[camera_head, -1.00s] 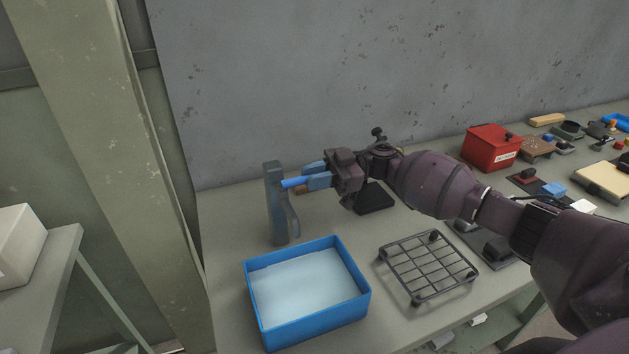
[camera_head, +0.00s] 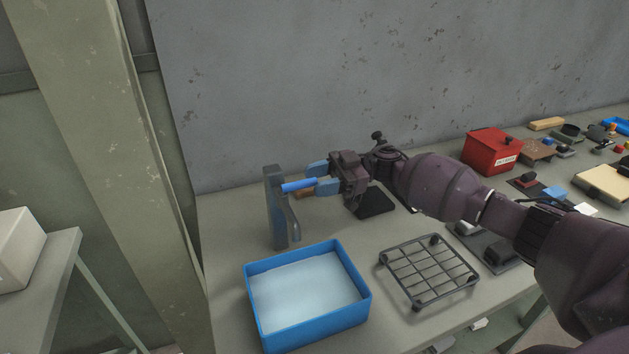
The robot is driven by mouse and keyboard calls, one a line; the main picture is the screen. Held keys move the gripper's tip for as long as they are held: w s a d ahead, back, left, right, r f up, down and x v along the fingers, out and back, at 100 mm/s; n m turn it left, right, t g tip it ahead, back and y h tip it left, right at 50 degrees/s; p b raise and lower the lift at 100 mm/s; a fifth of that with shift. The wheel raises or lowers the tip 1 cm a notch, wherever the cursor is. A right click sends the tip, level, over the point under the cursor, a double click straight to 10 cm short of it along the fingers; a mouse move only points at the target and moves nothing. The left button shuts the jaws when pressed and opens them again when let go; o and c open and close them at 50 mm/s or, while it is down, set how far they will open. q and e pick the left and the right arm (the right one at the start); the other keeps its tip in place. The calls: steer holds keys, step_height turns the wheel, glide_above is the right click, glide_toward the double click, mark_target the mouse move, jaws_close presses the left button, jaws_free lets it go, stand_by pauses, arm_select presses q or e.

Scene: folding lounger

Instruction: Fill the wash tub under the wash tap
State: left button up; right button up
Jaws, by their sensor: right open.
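The blue wash tub (camera_head: 361,307) stands on the bench at its left front and holds pale, light-blue water. The grey wash tap (camera_head: 275,215) stands upright behind the tub, with its spout hanging toward the tub. A bright blue lever (camera_head: 299,185) sticks out to the right from the top of the tap. My right gripper (camera_head: 319,178) is open just right of the tap, with its blue fingers near the lever's free end. I cannot tell whether they touch it. No stream of water is visible under the spout. My left gripper is not in view.
A black wire rack (camera_head: 428,270) stands right of the tub. A black pad (camera_head: 374,202) lies behind the rack. A red box (camera_head: 491,149) and several small items sit farther right. A grey wall closes the back; a pale box (camera_head: 18,250) is at far left.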

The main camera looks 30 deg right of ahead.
steer(key=d+b, duration=0.1)
steer(key=d, duration=0.8)
steer(key=shift+s+d+b, duration=0.3)
steer(key=shift+s, duration=0.05)
stand_by(0.7)
steer(key=shift+r, duration=0.1)
stand_by(0.4)
